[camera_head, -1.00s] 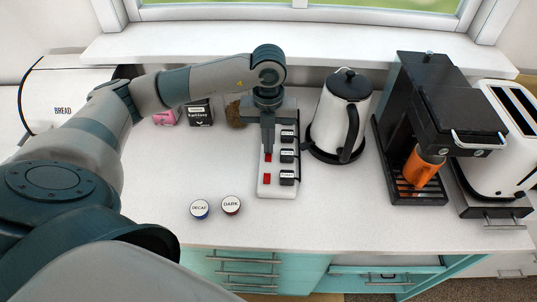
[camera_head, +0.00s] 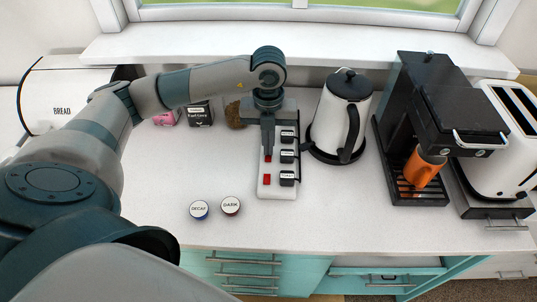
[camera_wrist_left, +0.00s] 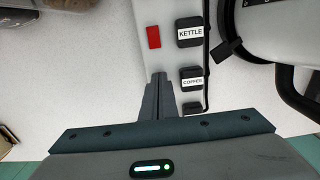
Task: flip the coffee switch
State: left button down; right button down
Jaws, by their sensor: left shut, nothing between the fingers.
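A white power strip (camera_head: 275,189) lies on the counter, with black plugs along its right side and red switches on its left. In the wrist view the plugs carry the labels KETTLE and COFFEE (camera_wrist_left: 191,78). The kettle's red switch (camera_wrist_left: 153,37) shows clear of my fingers. My left gripper (camera_head: 267,152) points down over the strip, shut and empty. Its fingertips are at the middle red switch (camera_head: 268,159), beside the coffee plug (camera_head: 286,156). The fingers hide most of that switch, so I cannot tell its position or whether they touch it. My right gripper is out of view.
A white kettle (camera_head: 347,100) stands right of the strip. The coffee machine (camera_head: 405,110) with an orange mug (camera_head: 421,170) and a toaster (camera_head: 507,150) are further right. Two pods, decaf (camera_head: 199,210) and dark (camera_head: 230,206), lie front left. The counter front is otherwise clear.

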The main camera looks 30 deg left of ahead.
pick_arm(q)
notch_tip(320, 180, up, 7)
jog(key=p, duration=0.3)
jog(key=shift+f, duration=0.15)
dwell(0.3)
dwell(0.5)
